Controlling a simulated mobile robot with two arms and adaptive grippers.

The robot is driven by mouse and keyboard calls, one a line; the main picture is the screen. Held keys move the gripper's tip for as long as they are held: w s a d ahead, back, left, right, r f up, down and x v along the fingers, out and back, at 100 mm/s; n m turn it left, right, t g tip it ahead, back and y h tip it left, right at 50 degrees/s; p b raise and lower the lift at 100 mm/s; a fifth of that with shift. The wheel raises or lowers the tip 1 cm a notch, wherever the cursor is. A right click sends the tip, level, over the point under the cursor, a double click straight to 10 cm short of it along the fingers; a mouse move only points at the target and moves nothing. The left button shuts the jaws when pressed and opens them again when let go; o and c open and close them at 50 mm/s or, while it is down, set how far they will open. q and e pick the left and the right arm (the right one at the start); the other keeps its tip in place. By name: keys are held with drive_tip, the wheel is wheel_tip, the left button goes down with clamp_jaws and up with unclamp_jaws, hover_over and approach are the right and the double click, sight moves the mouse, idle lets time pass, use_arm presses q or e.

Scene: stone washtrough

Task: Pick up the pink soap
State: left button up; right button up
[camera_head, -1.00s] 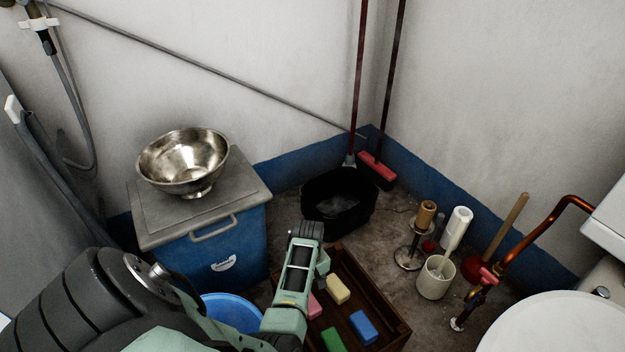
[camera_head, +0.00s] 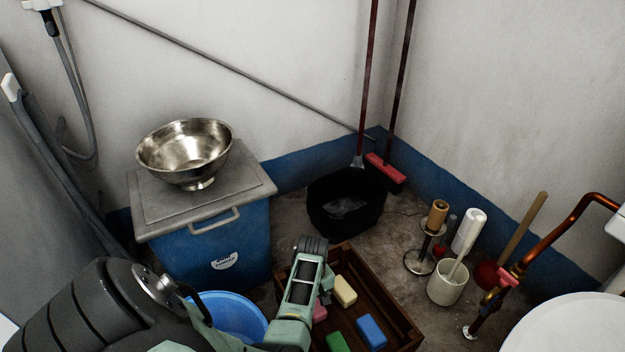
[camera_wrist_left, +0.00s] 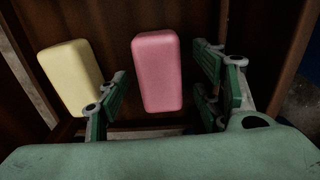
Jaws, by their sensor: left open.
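The pink soap (camera_wrist_left: 158,70) lies on the floor of a dark wooden crate (camera_head: 396,308). In the left wrist view it is in the middle, between the two open fingers of my left gripper (camera_wrist_left: 160,95), with gaps at both sides. In the head view only a bit of the pink soap (camera_head: 319,311) shows beside my left gripper (camera_head: 308,262), which hides the rest. Yellow soap (camera_head: 344,291) lies close by, and in the left wrist view the yellow soap (camera_wrist_left: 70,78) is just outside the left finger. My right gripper is not in view.
Blue soap (camera_head: 371,331) and green soap (camera_head: 336,342) also lie in the crate. A blue basin (camera_head: 230,312) stands left of it. A black bucket (camera_head: 346,200) stands behind, and a white brush holder (camera_head: 446,283) stands to the right. Crate walls surround the soaps.

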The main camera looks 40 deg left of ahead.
use_arm(q)
drive_tip(key=shift+f, duration=0.45)
drive_tip(key=shift+c, duration=0.4)
drive_tip(key=shift+r, duration=0.1)
drive_tip(key=c, duration=1.3)
